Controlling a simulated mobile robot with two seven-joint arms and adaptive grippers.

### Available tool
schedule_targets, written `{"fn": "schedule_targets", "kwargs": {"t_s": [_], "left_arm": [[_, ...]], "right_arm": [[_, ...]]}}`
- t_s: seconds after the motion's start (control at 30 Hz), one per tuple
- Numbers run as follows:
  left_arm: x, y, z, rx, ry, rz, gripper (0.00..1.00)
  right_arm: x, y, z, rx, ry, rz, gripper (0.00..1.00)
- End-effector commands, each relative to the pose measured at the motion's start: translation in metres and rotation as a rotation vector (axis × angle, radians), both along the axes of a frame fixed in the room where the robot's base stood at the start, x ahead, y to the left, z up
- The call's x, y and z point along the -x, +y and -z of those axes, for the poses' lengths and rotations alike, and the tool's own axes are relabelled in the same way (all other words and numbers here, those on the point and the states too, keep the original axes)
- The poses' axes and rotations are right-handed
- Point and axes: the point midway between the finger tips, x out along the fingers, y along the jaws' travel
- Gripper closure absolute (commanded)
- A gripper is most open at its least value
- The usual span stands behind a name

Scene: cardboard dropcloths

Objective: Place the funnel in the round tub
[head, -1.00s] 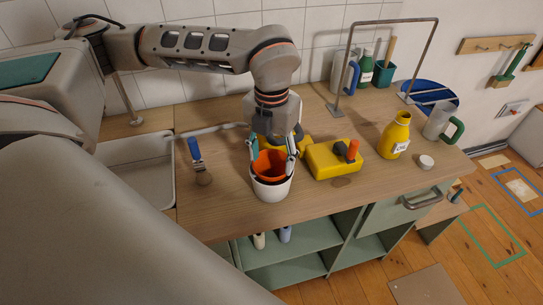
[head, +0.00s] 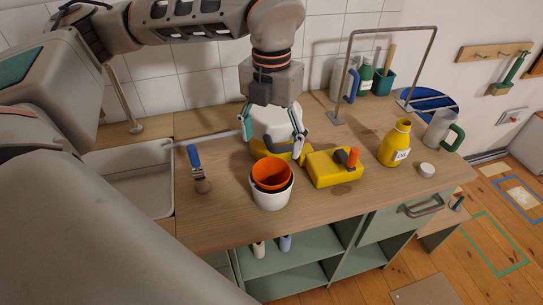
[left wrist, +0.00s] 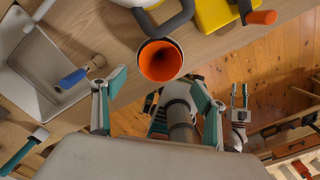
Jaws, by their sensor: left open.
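The orange funnel (head: 272,173) sits in a white round tub (head: 270,199), its rim standing above the tub's rim. In the left wrist view the funnel (left wrist: 160,62) shows its hollow inside, and its lower part is hidden in the tub. My left gripper (head: 271,138) is open and empty, above and behind the tub, with its fingers apart and clear of the funnel. My right gripper (left wrist: 240,98) shows small in the left wrist view, away from the counter top; its jaws are too small to judge.
A white-and-yellow item with a dark handle (head: 275,119) stands behind the tub, partly behind my left gripper. A yellow box (head: 330,171) is to the right. A blue-handled brush (head: 195,160) and a sink (head: 130,180) are left. A yellow bottle (head: 395,148) stands farther right.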

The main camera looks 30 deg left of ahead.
Motion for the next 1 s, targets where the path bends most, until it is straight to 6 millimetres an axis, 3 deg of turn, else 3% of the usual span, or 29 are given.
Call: {"fn": "schedule_targets", "kwargs": {"t_s": [0.1, 0.3, 1.0], "left_arm": [[-0.001, 0.0, -0.02, 0.001, -0.003, -0.002, 0.28], [0.0, 0.0, -0.037, 0.0, 0.0, 0.0, 0.28], [0.0, 0.0, -0.039, 0.0, 0.001, 0.0, 0.28]], "right_arm": [[0.0, 0.0, 0.002, 0.0, 0.001, 0.0, 0.71], [0.001, 0.0, 0.003, 0.001, 0.002, 0.0, 0.71], [0.0, 0.0, 0.003, 0.001, 0.002, 0.0, 0.71]]}}
